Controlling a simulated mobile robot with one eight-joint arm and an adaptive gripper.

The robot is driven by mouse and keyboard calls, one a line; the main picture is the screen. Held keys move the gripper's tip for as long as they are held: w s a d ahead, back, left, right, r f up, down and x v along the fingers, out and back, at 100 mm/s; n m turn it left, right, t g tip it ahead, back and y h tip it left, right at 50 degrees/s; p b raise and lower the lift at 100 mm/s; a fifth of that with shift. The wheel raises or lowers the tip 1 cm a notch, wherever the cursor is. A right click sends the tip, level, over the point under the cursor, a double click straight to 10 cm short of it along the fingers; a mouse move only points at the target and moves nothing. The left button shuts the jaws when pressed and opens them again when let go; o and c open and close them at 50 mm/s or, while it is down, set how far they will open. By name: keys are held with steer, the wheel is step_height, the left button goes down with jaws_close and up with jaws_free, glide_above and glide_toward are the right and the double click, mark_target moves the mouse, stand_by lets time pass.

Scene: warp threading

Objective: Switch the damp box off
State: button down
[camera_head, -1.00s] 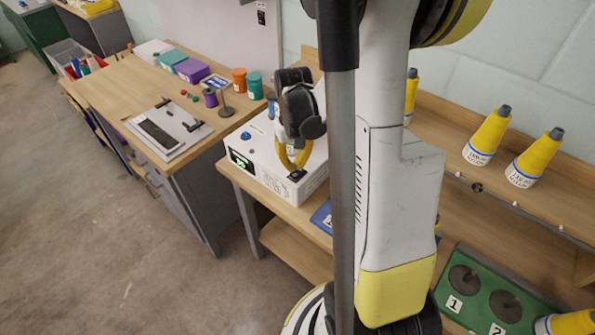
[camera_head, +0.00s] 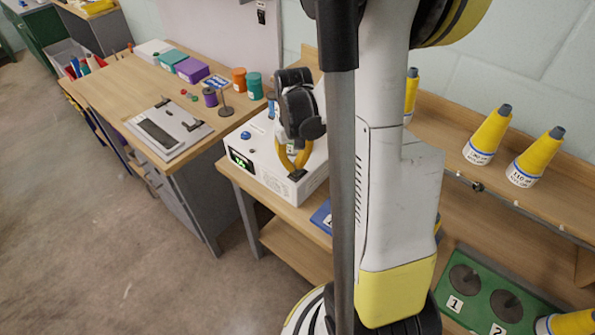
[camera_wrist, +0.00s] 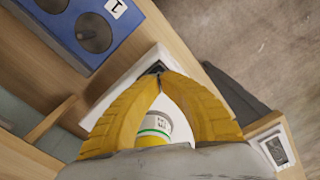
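The damp box (camera_head: 268,170) is a white box on the wooden bench, with a lit green display (camera_head: 241,160) and a blue knob (camera_head: 246,135). A small black switch (camera_head: 297,175) sits at its near right top edge. My gripper (camera_head: 295,170) points down over the box, its yellow fingertips at or just above the switch; contact is unclear. In the wrist view my gripper (camera_wrist: 161,76) has its fingertips together, with nothing seen gripped. The dark switch (camera_wrist: 157,68) shows just beyond the tips, partly hidden. A white round thing with a green band (camera_wrist: 154,124) shows between the fingers.
A blue board with a numbered dark peg (camera_wrist: 93,32) lies beside the box. Yellow cones (camera_head: 488,135) stand on the shelf at right, above a green peg board (camera_head: 490,290). A second table (camera_head: 125,80) at left holds spools and small boxes. My column blocks part of the bench.

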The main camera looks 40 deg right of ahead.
mark_target(294, 174)
steer(key=shift+f+b, duration=1.45)
steer(key=shift+f, duration=0.25)
stand_by(0.6)
steer(key=shift+r, duration=0.15)
steer(key=shift+r+p, duration=2.6)
steer(key=shift+r, duration=0.8)
